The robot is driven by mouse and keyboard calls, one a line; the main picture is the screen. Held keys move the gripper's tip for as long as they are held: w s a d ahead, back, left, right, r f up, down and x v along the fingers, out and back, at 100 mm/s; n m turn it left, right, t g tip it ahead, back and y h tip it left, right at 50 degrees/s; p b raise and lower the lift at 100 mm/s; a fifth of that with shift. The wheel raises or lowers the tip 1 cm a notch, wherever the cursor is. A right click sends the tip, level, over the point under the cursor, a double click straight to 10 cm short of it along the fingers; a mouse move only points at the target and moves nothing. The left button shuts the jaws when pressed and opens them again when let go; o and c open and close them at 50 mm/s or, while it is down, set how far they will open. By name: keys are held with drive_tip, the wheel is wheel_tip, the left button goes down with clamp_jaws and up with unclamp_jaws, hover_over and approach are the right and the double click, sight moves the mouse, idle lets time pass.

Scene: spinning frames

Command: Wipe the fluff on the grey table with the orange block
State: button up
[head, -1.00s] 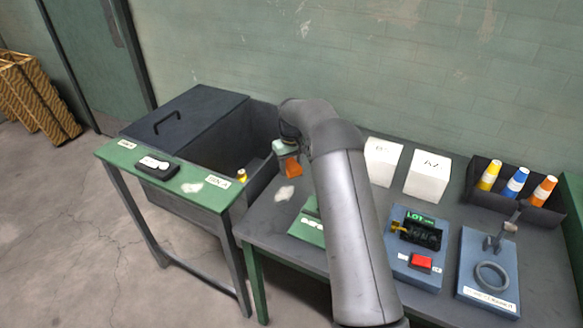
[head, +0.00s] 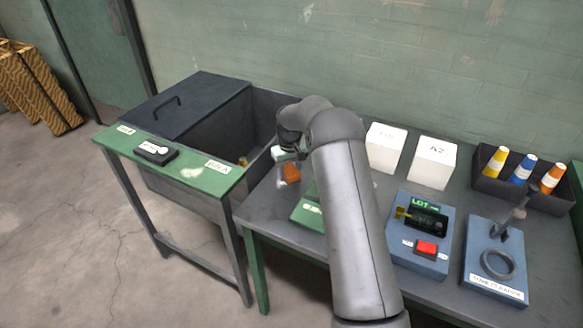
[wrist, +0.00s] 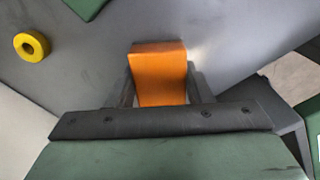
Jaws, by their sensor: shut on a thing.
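My gripper (head: 290,160) is shut on the orange block (head: 291,172), over the left end of the grey table (head: 262,207). In the wrist view the orange block (wrist: 158,75) sits between my two dark fingers (wrist: 158,92), its broad face towards the camera. The pale fluff (head: 281,184) lies on the grey table just left of and below the block in the head view, partly covered by it. I cannot tell whether the block touches the table. The fluff is not clear in the wrist view.
A green-topped bench with another pale patch (head: 191,172) and a dark open bin (head: 228,130) stand left. White boxes (head: 432,163), a blue LOT device (head: 418,235), a ring stand (head: 495,262) and a bottle tray (head: 520,190) stand right. A yellow ring (wrist: 31,46) shows in the wrist view.

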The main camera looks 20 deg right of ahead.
sight(281, 189)
drive_tip(key=shift+s+a+f, duration=0.15)
drive_tip(key=shift+s+a, duration=1.1)
drive_tip(key=shift+s, duration=0.05)
drive_tip(key=shift+s+a+b, duration=0.2)
drive_tip(key=shift+s+b, duration=0.05)
drive_tip(key=shift+b, duration=0.05)
drive_tip(key=shift+s+a+r, duration=0.2)
drive_tip(key=shift+s+a, duration=0.35)
drive_tip(key=shift+s+a+f, duration=0.1)
drive_tip(key=shift+s+a, duration=0.1)
drive_tip(key=shift+s, duration=0.05)
drive_tip(key=shift+s+a, duration=0.55)
drive_tip(key=shift+s, duration=0.05)
drive_tip(key=shift+w+d, duration=0.7)
drive_tip(key=shift+w, duration=0.05)
drive_tip(key=shift+w+d+p, duration=0.55)
drive_tip(key=shift+w+d, duration=1.75)
drive_tip(key=shift+w, duration=0.2)
drive_tip(key=shift+w+d, duration=0.2)
drive_tip(key=shift+w, duration=0.1)
drive_tip(key=shift+w+d+f, duration=0.1)
drive_tip(key=shift+w+d, duration=0.15)
drive_tip(key=shift+w+d+r, duration=0.2)
drive_tip(key=shift+r, duration=0.1)
drive_tip(key=shift+r+p, duration=2)
drive_tip(key=shift+r, duration=1.9)
